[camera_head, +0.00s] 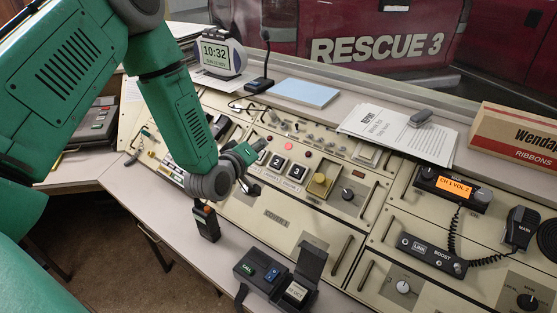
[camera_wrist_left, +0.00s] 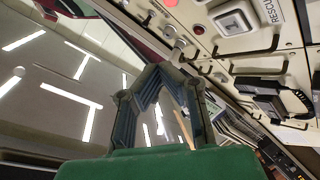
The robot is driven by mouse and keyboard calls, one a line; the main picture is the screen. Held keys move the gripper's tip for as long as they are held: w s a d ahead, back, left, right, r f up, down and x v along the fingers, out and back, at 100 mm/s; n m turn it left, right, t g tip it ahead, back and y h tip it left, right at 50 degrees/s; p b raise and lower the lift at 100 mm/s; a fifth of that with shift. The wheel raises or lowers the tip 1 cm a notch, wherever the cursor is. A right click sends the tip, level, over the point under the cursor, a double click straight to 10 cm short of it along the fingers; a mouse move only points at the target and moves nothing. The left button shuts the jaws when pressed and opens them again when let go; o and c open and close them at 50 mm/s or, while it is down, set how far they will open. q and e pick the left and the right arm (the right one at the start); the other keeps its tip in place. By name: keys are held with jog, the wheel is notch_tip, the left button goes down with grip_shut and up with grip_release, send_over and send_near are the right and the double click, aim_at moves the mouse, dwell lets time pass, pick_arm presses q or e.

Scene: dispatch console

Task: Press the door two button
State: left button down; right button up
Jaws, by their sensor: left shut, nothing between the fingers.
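That gripper is shut and empty, over the console just left of and below the 2 key. I see a gap between its tips and the key; contact does not show. In the left wrist view the gripper fingers (camera_wrist_left: 160,75) form a closed arch, and a square white button (camera_wrist_left: 234,22) sits at the upper right. My right gripper is out of view.
A handheld radio (camera_head: 206,222) and a small black box with a blue button (camera_head: 262,272) stand on the front ledge. A desk microphone (camera_head: 262,78) stands behind, and a corded radio (camera_head: 452,190) is at right.

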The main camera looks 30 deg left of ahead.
pick_arm(q)
jog(key=b, duration=0.6)
send_over(274, 169)
jog(key=s, duration=0.1)
jog(key=f, duration=0.6)
jog(key=shift+s+f, duration=0.1)
jog(key=shift+s, duration=0.1)
jog(key=shift+w+a+f+b, duration=0.2)
jog(key=shift+w+f+b, duration=0.25)
jog(key=shift+f, duration=0.2)
jog(key=shift+w, duration=0.1)
jog(key=shift+d+r, duration=0.1)
jog(key=shift+d, duration=0.05)
jog(key=shift+w+f, duration=0.15)
jog(key=shift+f, duration=0.15)
